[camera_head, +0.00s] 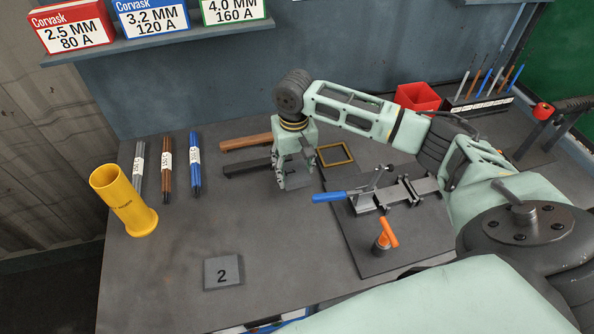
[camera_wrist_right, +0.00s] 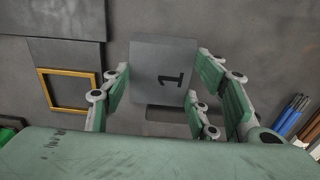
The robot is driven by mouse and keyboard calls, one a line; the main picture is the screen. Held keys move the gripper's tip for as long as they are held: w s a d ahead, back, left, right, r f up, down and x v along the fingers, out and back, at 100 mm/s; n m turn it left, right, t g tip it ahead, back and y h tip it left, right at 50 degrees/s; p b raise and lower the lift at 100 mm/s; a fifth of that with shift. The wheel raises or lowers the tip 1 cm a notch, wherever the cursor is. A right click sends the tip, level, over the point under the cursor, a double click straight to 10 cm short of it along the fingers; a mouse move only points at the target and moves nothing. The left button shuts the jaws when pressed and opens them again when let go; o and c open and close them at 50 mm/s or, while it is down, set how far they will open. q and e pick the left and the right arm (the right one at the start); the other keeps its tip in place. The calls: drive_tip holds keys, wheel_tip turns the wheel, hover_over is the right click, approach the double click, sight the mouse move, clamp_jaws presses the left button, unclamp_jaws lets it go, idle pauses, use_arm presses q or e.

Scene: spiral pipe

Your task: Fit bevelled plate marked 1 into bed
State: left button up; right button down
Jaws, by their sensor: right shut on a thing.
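My right gripper (camera_head: 294,184) is shut on the grey plate marked 1 and holds it near the left edge of the dark mat. The plate (camera_wrist_right: 163,70) shows in the wrist view between the green finger pads, its number turned sideways; in the head view the fingers mostly hide it. The bed looks to be the grey metal fixture (camera_head: 427,187) on the mat, to the right of the gripper, with a blue-handled clamp (camera_head: 328,197) at its left. It holds no plate that I can make out. The plate marked 2 (camera_head: 222,272) lies flat at the front of the table. My left gripper is out of view.
A yellow square frame (camera_head: 351,152) lies by the mat's back left. An orange-handled tool (camera_head: 388,234) stands on the mat (camera_head: 375,266) in front of the fixture. A yellow tube (camera_head: 124,201) and several rods (camera_head: 167,170) are at left. The front left tabletop is largely clear.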

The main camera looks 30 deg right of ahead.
sight(295, 172)
drive_tip(key=shift+f+p, duration=0.3)
drive_tip(key=shift+f, duration=1.6)
drive_tip(key=shift+a+f, duration=0.1)
drive_tip(key=c, duration=0.7)
unclamp_jaws()
